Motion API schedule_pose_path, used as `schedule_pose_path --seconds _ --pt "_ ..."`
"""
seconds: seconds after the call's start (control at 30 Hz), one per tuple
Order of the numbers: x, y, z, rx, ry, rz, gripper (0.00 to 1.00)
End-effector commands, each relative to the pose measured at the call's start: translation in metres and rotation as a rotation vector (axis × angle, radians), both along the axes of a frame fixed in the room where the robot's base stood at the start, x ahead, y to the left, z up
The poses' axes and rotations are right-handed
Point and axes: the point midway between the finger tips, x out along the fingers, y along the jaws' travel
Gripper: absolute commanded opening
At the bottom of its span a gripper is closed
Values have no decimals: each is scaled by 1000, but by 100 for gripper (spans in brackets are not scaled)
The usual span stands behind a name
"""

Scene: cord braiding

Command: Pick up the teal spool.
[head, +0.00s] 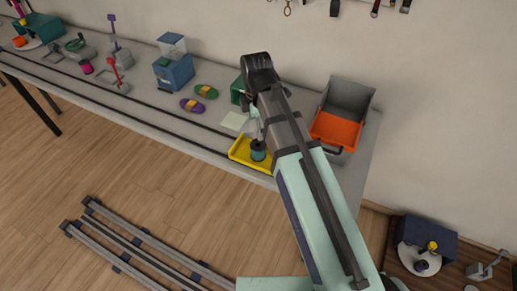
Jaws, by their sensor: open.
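The teal spool (258,152) stands upright in the yellow tray (237,155) near the front edge of the bench. Its top looks dark. My gripper (254,138) points down just above the spool and is open. My arm hides part of the gripper and the right part of the tray. I cannot tell whether the fingers are beside the spool or still above it.
A grey bin with an orange front (337,130) stands right of my arm. A pale sheet (233,121) and a green box (236,91) lie behind the tray.

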Motion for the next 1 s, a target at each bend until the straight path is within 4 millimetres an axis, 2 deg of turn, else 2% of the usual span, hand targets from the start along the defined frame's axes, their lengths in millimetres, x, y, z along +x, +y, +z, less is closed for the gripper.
schedule_pose_path --seconds 0.43,0.83,1.0 --pt "-1 0 -61 -1 2 -1 88" --pt "-2 -1 -79 -1 2 -1 88" --pt "-5 -4 -95 -1 2 -1 88"
